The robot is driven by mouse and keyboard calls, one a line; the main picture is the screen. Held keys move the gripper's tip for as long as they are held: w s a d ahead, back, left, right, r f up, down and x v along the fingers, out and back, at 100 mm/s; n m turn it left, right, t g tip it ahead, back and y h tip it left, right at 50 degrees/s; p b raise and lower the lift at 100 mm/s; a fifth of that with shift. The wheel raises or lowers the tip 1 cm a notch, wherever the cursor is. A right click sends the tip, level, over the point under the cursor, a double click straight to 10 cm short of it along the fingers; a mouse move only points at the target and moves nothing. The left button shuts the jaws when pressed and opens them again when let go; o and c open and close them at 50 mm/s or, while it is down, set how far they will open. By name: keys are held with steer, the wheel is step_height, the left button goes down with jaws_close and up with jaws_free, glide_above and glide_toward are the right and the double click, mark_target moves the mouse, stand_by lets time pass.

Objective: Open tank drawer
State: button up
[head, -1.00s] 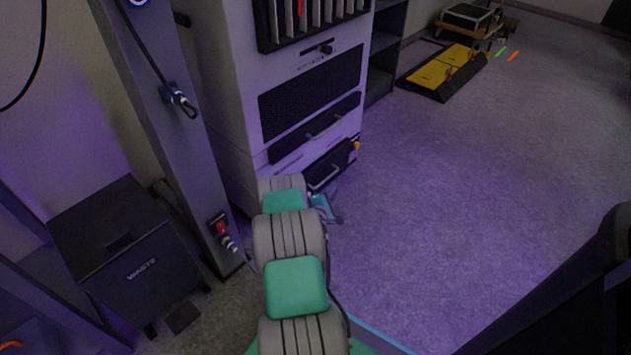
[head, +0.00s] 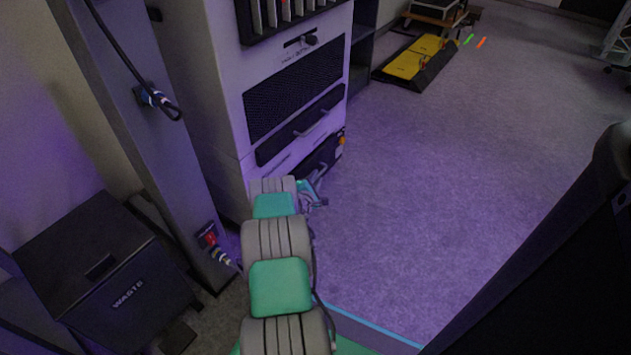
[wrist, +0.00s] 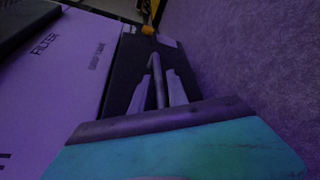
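The tank drawer (head: 326,152) is the dark panel at the bottom of the tall pale cabinet in the head view, partly hidden by my arm. In the wrist view its dark front (wrist: 128,72) fills the middle, with a grey bar handle (wrist: 155,66) standing out from it. My gripper (wrist: 160,82) is at this handle, its two pale fingers on either side of the bar with a gap between them. I cannot tell whether a finger touches the bar. The drawer looks closed. In the head view my gripper (head: 313,190) is small beside the drawer.
Above the drawer are a panel with a handle (head: 300,125) and a dark mesh grille (head: 293,88). A grey post (head: 150,130) and a black waste bin (head: 95,275) stand left of my arm. A yellow-topped platform (head: 418,60) lies far back.

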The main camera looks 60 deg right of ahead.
steer(key=shift+c, duration=0.3)
jaws_close()
stand_by(1.1)
